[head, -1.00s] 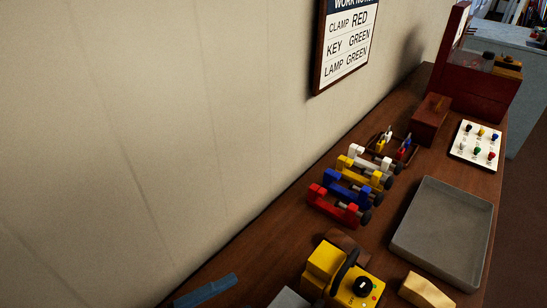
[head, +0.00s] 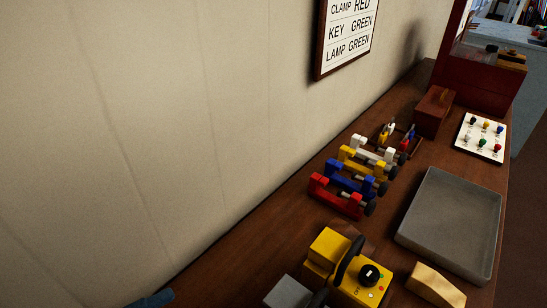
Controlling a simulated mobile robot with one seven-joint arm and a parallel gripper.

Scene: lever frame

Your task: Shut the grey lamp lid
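A flat grey piece (head: 288,291) shows at the bottom edge, left of a yellow device (head: 327,246) with a black handle, a black dial and small red and green lights. The grey piece is cut off by the frame, and I cannot tell whether it is the lamp lid or how far open it is. No other part is clearly a lamp lid. My gripper is not in view.
Red, blue, yellow and white clamps (head: 337,197) stand in a row on the brown bench. A grey tray (head: 408,232) lies to the right, a tan block (head: 434,284) in front of it. A white panel (head: 481,138) with coloured knobs sits farther back. A sign (head: 346,35) reads LAMP GREEN.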

